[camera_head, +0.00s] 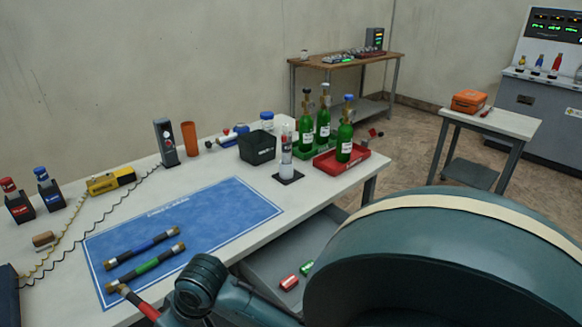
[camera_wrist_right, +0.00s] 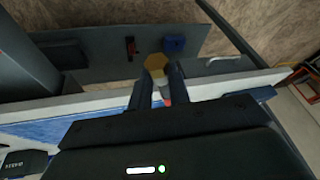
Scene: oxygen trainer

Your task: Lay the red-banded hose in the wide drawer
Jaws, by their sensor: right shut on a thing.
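The red-banded hose (camera_head: 140,303) shows at the front edge of the blue mat, partly covered by my arm, with a brass end pointing left. In the right wrist view a brass hexagonal fitting with a red part (camera_wrist_right: 167,99) sits between the fingers of my right gripper (camera_wrist_right: 158,92), which is shut on it. The rest of the hose is hidden there. The open drawer (camera_head: 275,262) is below the table's front edge, partly hidden by my arm; a red and a green piece lie in it. My left gripper is not in view.
A blue-banded hose (camera_head: 145,248) and a green-banded hose (camera_head: 146,264) lie on the mat (camera_head: 215,215). A black bin (camera_head: 257,149) is behind the mat.

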